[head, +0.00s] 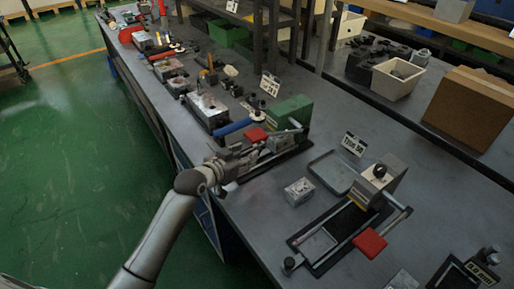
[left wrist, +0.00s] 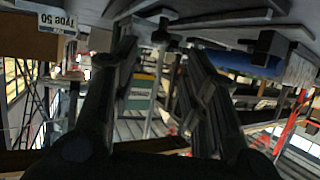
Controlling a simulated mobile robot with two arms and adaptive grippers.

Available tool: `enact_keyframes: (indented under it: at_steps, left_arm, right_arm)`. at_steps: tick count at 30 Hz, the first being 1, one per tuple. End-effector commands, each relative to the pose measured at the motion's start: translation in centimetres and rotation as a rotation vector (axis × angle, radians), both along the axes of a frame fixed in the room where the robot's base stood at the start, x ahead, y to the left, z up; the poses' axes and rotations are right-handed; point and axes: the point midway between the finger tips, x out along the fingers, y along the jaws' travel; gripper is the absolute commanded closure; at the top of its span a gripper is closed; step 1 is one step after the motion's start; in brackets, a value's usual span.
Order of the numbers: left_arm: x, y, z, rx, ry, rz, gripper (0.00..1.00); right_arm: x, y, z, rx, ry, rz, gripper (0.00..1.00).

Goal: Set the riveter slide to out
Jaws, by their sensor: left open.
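My left gripper (head: 262,150) reaches in over the bench edge, low beside a station with a green block (head: 290,112), rails and a red plate (head: 256,134). In the left wrist view my left gripper's two dark fingers (left wrist: 158,62) are spread apart, and I see nothing held between them. A second rail station has a grey block with a black knob (head: 379,172) and a red plate (head: 369,243) on its rail. No label I can read says which station is the riveter. The gripper hides part of the green block's station, so contact cannot be told.
A small metal box (head: 299,191) and a shallow grey tray (head: 333,171) lie between the stations. A "Type 50" sign (head: 353,144) stands behind the tray. A blue handle (head: 232,127) lies close behind the gripper. Several devices fill the bench's far end.

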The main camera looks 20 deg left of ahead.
Motion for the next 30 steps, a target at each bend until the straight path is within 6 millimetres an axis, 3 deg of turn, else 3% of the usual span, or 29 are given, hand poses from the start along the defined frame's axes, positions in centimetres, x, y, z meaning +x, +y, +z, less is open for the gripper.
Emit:
enact_keyframes:
  at_steps: [5, 12, 16, 27, 30]
  left_arm:
    - [2.9, -0.8, -1.2, -0.002, 0.0, 0.001, 0.58]
    - [5.7, -1.5, -2.4, 0.0, -0.001, 0.001, 0.58]
    - [6.4, -1.7, -2.7, 0.0, 0.0, 0.001, 0.58]
    - [6.7, -1.9, -2.9, 0.001, 0.0, 0.0, 0.58]
    - [6.7, -1.9, -2.9, 0.001, 0.0, 0.0, 0.7]
  right_arm:
    - [-1.3, 0.2, -0.1, 0.001, 0.02, -0.001, 1.0]
    - [0.6, 0.3, 0.0, 0.004, -0.008, -0.001, 1.0]
    - [1.3, 0.3, 0.0, 0.005, -0.021, -0.001, 1.0]
    - [0.6, 0.2, 0.0, 0.002, -0.01, 0.0, 1.0]
    - [0.3, 0.0, -0.1, 0.001, -0.005, 0.0, 1.0]
